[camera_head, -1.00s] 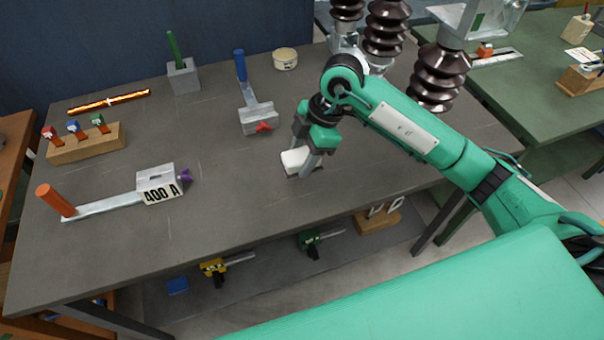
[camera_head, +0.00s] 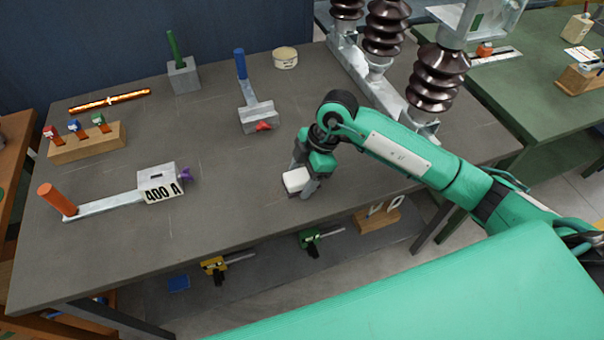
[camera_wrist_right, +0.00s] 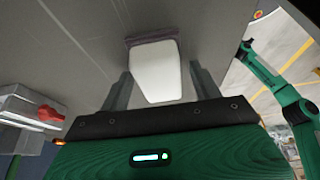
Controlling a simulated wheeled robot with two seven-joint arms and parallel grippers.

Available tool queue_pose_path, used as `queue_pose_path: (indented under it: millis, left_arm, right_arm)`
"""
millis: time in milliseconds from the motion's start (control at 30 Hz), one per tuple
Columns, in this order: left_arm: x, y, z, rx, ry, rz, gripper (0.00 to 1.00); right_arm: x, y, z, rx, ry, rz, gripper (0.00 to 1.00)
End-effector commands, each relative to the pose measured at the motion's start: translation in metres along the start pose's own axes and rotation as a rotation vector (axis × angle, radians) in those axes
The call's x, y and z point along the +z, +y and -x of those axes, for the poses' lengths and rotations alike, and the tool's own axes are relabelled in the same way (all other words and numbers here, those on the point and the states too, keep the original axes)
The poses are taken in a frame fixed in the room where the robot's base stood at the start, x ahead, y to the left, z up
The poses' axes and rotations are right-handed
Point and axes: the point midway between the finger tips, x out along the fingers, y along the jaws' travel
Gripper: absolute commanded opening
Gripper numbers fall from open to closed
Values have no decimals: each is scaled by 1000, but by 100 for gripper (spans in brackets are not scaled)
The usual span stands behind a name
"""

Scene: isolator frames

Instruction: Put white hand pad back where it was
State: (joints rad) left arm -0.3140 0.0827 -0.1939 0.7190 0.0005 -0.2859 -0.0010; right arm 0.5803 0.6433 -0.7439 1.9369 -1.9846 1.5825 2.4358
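The white hand pad (camera_head: 296,180) is a small white block with rounded corners. It is at the front part of the grey table, near the edge. My right gripper (camera_head: 302,184) points down and is closed around it, with a finger at either side. In the right wrist view the pad (camera_wrist_right: 157,72) is between the two fingers (camera_wrist_right: 162,88), with a dark strip at its far edge. I cannot tell whether the pad touches the tabletop. A green arm of mine shows at the right of the wrist view; its gripper is too small to read.
On the table (camera_head: 230,215) are a blue-handled clamp (camera_head: 257,115), an orange-handled 400 A piece (camera_head: 160,190), a wooden block with coloured pegs (camera_head: 88,142) and a round tin (camera_head: 285,58). Brown insulators (camera_head: 437,78) stand at the right back. The front middle is clear.

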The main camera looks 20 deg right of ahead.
Motion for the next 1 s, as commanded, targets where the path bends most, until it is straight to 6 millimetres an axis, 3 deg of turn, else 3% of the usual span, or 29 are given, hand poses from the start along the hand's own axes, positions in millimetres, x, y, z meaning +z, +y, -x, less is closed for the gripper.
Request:
queue_pose_path:
  millis: [433, 800, 1000]
  left_arm:
    - [-5, -1, -2, -1, 6, -1, 36]
    - [-6, 2, -6, 2, 1, 1, 36]
    - [-15, -1, -7, -2, 12, 2, 36]
  right_arm:
    - [0, 1, 10, 3, 1, 0, 71]
    - [0, 1, 85, 5, -1, 0, 71]
    - [0, 1, 113, 2, 0, -1, 71]
